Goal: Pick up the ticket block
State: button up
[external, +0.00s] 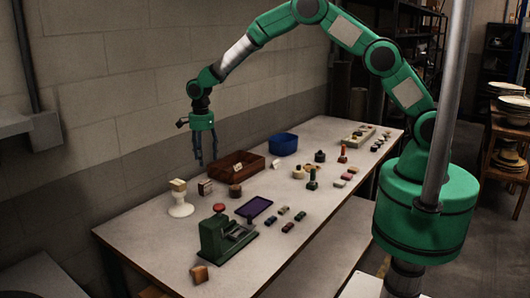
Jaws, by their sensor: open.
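My gripper (208,163) points down above the far-left part of the long pale table (155,235), its fingers apart and nothing between them. I cannot tell for sure which thing is the ticket block. A small brown block with a paler face (205,187) stands on the table just below my gripper, apart from it. An orange-brown block (199,274) sits alone at the near-left edge.
A green press (215,240), a dark tray (254,207), a round brown piece (235,191) and several small coloured blocks crowd the left half. The front-left tabletop is mostly clear.

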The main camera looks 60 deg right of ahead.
aim_at(206, 182)
jog(key=shift+f, duration=0.15)
jog(key=shift+f, duration=4.15)
jog(key=shift+f, duration=0.1)
jog(key=shift+f, duration=2.5)
jog(key=shift+c, duration=0.6)
jog(key=c, duration=1.1)
